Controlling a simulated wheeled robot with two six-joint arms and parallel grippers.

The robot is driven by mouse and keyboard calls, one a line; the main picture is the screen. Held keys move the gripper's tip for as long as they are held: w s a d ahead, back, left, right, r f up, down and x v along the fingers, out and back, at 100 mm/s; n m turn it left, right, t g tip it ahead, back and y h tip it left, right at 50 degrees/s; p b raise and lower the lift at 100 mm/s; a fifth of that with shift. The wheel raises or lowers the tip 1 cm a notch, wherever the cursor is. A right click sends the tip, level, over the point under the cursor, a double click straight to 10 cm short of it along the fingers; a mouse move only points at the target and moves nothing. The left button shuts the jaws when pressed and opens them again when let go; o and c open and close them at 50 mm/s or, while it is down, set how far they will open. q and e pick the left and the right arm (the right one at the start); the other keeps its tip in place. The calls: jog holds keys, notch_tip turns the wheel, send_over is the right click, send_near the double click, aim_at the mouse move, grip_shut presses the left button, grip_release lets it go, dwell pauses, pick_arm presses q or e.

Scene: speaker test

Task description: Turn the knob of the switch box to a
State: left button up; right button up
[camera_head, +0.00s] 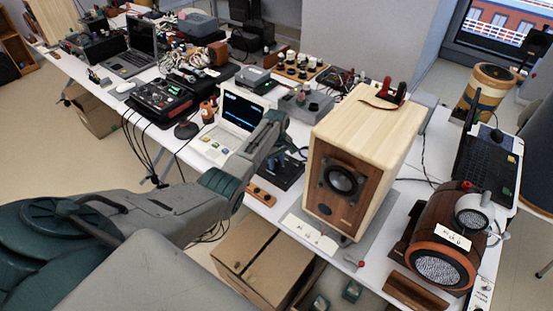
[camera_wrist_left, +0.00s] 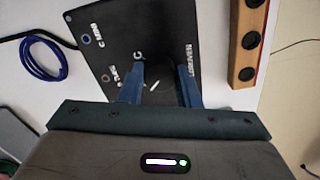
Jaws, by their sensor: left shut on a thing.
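The switch box (camera_head: 282,178) is a flat black box on the white table, left of the large wooden speaker. Its black top face (camera_wrist_left: 165,25) has white lettering that I can only partly read, with a letter C beside the left finger. A dark round knob (camera_wrist_left: 154,86) with a short slanted white mark shows between the fingers. My left gripper (camera_head: 291,155) reaches down over the box, and its two blue fingers (camera_wrist_left: 160,82) are closed on the knob's sides. The fingers and gripper body hide part of the knob and face. My right gripper is not in view.
A wooden speaker (camera_head: 330,180) stands close right of the box. A wooden block with round black holes (camera_wrist_left: 250,38) lies beside it. A blue cable (camera_wrist_left: 45,60) lies on the other side. An oscilloscope-like device (camera_head: 228,130) stands to the left. Cardboard boxes (camera_head: 258,262) sit below the table edge.

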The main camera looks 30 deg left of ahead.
aim_at(276, 162)
pick_arm(q)
jog(key=shift+n, duration=0.3)
jog(key=o, duration=1)
jog(key=shift+r, duration=0.1)
notch_tip(276, 162, up, 11)
jog(key=shift+f+b, duration=0.15)
jog(key=shift+b, duration=0.6)
jog(key=shift+f, duration=0.1)
